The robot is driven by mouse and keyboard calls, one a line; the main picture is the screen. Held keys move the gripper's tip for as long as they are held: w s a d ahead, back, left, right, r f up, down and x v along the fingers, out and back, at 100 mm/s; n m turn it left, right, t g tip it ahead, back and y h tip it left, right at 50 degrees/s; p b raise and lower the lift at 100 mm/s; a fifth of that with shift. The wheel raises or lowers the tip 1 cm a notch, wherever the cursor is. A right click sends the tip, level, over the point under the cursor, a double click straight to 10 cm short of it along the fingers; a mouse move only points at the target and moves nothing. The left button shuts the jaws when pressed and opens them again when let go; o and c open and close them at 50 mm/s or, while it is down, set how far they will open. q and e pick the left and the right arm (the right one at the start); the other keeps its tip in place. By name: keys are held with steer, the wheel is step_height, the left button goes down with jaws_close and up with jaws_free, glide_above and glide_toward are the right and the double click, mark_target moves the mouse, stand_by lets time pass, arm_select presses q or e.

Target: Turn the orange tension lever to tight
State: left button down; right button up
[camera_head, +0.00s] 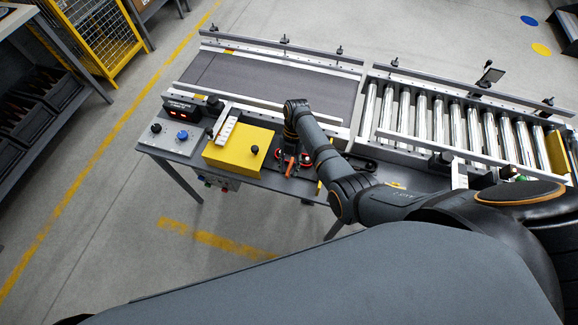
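The orange tension lever (290,169) shows as a small orange-red piece on the table's front part, just right of the yellow box. Its pointing direction and any tight mark are too small to read. My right gripper (290,158) points down right over the lever, with the wrist above it. Its dark fingers overlap the lever and partly hide it. I cannot tell whether they touch it, or whether they are open or shut. My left gripper is not in view.
A yellow box (238,149) stands left of the gripper. Further left are a display with red digits (181,113) and a panel with a blue knob (182,135). Behind runs a dark belt (275,80); a roller conveyor (450,115) continues right, under side rails.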

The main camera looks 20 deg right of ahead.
steer(key=v, duration=1.2)
steer(key=shift+s+a, duration=0.1)
